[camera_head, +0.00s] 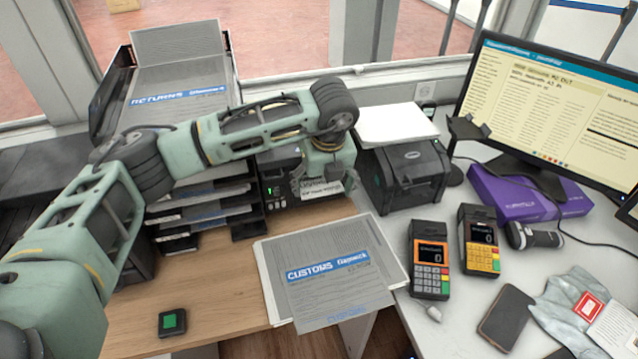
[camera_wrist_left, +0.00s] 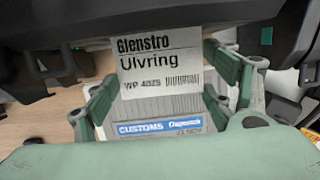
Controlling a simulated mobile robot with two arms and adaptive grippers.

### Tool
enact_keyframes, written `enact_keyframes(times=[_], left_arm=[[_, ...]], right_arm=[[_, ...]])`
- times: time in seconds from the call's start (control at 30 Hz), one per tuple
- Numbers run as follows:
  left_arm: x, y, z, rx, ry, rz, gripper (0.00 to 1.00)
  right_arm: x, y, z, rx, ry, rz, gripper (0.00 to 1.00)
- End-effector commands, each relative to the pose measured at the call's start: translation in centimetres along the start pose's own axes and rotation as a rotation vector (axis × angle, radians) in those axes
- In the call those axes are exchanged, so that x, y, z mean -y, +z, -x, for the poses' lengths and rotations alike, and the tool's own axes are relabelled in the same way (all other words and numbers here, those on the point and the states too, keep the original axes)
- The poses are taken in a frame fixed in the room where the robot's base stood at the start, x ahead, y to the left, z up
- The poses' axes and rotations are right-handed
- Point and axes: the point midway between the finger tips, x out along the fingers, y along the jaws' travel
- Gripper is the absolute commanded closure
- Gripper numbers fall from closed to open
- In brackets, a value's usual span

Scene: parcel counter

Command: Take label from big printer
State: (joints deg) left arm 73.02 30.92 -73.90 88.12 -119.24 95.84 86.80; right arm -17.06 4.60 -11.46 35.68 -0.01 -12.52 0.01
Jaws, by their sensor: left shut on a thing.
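The white label (camera_head: 322,190) shows at the fingers of my left gripper (camera_head: 322,180), in front of a dark printer (camera_head: 274,186) with a small green display, partly hidden by my arm. In the left wrist view the label (camera_wrist_left: 158,62) reads "Glenstro Ulvring" with a barcode. It hangs at the dark edge of the printer (camera_wrist_left: 60,65), between the fingers of my left gripper (camera_wrist_left: 163,100), which is shut on it. I cannot tell whether the label is still attached. My right gripper is not in view.
A customs form stack (camera_head: 335,275) lies in front. A smaller black printer (camera_head: 405,178) stands to the right with white paper (camera_head: 398,123) on top. Two card terminals (camera_head: 430,262), a phone (camera_head: 506,318) and a monitor (camera_head: 550,110) are further right. Bare wood (camera_head: 225,285) lies front left.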

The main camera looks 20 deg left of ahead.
Motion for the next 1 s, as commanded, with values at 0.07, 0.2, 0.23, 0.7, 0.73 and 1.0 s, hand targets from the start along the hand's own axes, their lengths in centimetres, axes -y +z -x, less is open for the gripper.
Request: enact_keyframes(times=[0.07, 0.2, 0.23, 0.7, 0.73, 1.0], left_arm=[[0.0, 0.0, 0.0, 0.000, 0.000, 0.000, 0.32], [0.0, 0.0, 0.0, 0.000, 0.000, 0.000, 0.32], [0.0, 0.0, 0.0, 0.000, 0.000, 0.000, 0.32], [0.0, -0.2, 2.1, 0.001, -0.001, -0.002, 0.32], [0.0, -0.2, 2.3, 0.001, 0.000, -0.001, 0.32], [0.0, -0.4, 3.3, 0.000, 0.000, 0.000, 0.32]], right_arm=[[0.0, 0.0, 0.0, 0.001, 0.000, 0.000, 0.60], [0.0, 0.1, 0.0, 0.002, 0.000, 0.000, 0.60], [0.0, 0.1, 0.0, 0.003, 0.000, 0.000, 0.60], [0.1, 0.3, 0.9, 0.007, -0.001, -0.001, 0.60], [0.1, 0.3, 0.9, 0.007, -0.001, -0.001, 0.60], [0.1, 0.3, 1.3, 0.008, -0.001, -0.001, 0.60]])
